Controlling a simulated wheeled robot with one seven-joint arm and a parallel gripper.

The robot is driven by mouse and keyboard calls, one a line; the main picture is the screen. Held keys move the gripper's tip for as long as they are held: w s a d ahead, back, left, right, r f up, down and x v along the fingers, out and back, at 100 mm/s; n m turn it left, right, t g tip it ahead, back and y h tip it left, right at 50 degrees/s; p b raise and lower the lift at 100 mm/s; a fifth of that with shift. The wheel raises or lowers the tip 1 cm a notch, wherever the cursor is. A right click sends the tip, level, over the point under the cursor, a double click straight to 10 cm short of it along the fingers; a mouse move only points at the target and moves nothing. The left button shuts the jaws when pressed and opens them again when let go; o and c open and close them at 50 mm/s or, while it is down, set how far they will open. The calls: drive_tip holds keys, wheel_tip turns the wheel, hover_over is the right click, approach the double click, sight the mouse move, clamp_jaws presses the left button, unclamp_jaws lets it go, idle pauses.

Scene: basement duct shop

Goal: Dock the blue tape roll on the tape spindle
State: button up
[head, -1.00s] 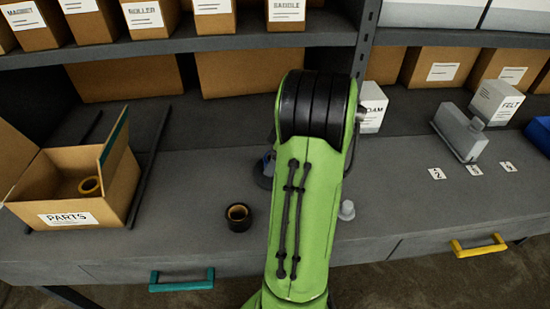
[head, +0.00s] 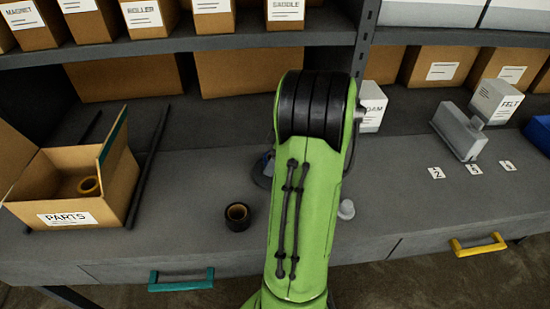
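My green arm fills the middle of the head view and hides my gripper. A small dark-based thing with a blue-grey part (head: 262,172) shows just left of the arm, mostly covered by it. I cannot tell if it is the tape spindle, the blue tape roll or both. No whole blue roll or clear spindle is in sight. A black roll with a tan core (head: 238,218) lies on the grey workbench (head: 190,225), left of the arm.
A small pale cup-like piece (head: 346,209) is right of the arm. A grey dispenser-like block (head: 458,132) and number cards lie at right. Shelved boxes line the back.

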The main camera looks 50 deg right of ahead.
drive_tip(key=shift+f+b, duration=0.55)
drive_tip(key=shift+f, duration=0.05)
drive_tip(key=o, duration=0.8)
drive_tip(key=p+v, duration=0.8)
drive_tip(key=v, duration=0.3)
idle(0.4)
drive_tip(key=shift+a, duration=0.1)
